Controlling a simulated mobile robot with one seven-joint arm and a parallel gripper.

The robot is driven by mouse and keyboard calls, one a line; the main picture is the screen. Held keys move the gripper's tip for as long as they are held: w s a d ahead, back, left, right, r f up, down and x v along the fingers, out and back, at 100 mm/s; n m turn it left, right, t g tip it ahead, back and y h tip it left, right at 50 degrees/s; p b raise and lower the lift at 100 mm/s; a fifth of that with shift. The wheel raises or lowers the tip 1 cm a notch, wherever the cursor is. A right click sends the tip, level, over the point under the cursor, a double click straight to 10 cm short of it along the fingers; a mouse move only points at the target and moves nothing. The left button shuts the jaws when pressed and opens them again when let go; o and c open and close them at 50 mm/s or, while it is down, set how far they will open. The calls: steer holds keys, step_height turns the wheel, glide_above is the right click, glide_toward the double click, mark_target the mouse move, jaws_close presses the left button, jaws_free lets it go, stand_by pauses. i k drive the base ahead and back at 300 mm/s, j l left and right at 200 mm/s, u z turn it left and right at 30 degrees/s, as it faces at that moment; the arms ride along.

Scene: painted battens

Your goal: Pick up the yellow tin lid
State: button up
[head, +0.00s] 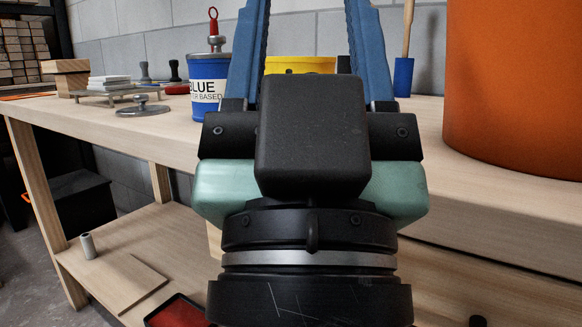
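A yellow tin (300,65) shows only its upper part, behind my gripper; the rest is hidden. I cannot clearly make out a lid on it. A round grey metal lid with a knob (143,108) lies on the bench at left, near the front edge; I cannot tell which tin it belongs to. My gripper (311,12) rises through the middle of the view, its two blue fingers well apart. Their tips run out of the top of the frame. Only grey wall shows between the fingers, above the yellow tin.
A blue tin (207,88) stands left of my gripper, with a red-ringed piece on top. A slatted rack (108,97) holds white blocks beside wooden blocks (67,76). A large orange cylinder (515,85) fills the right. The wooden bench (425,125) has a lower shelf.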

mark_target(143, 110)
steer(key=i+j, duration=0.1)
steer(key=j, duration=0.35)
steer(key=i+j, duration=0.15)
steer(key=j, duration=0.3)
steer(key=i+j, duration=0.1)
steer(key=j, duration=0.3)
